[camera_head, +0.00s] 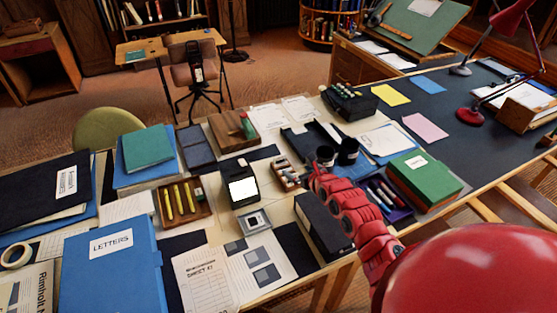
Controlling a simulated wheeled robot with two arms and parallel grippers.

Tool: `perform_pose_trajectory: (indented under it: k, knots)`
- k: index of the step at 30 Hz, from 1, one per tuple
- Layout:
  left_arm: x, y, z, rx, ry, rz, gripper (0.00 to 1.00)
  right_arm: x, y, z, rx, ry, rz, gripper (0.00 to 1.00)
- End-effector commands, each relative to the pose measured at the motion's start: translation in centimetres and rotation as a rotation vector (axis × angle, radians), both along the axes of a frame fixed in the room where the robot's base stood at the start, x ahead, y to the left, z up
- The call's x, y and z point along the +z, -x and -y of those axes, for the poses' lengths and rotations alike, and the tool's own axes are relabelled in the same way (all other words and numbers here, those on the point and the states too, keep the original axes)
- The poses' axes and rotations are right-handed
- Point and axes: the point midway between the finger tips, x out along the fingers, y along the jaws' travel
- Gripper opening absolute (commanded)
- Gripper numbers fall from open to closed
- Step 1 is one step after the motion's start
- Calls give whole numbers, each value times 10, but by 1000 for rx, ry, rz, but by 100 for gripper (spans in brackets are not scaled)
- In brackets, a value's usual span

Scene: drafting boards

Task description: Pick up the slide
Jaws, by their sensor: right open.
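The slide (254,221) looks like a small grey square frame with a darker centre. It lies on the desk, just in front of a black viewer (243,188) with a bright white screen. My right gripper (317,176) is red and open. It is above the desk, right of the slide and higher in the picture, apart from it. Its fingertips are small here and appear close to two black cylinders. My left gripper is out of view.
A black box (323,227) lies right of the slide. Printed sheets (262,266) lie in front of it. A wooden tray (185,203) of yellow items and a blue LETTERS folder (113,264) are to the left. Green boxes (424,180) stand on the right.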

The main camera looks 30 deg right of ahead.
Motion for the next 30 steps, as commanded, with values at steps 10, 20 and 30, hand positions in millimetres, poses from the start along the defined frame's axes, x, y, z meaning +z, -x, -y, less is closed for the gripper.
perform_pose_trajectory:
  k: [10,20,30]
  knots:
    - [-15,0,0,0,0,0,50,-18,-28,3,-37,-90,-34,100]
    - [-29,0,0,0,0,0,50,-44,-72,8,-41,-90,-34,100]
    - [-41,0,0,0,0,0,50,-59,-102,8,-35,-85,-34,100]
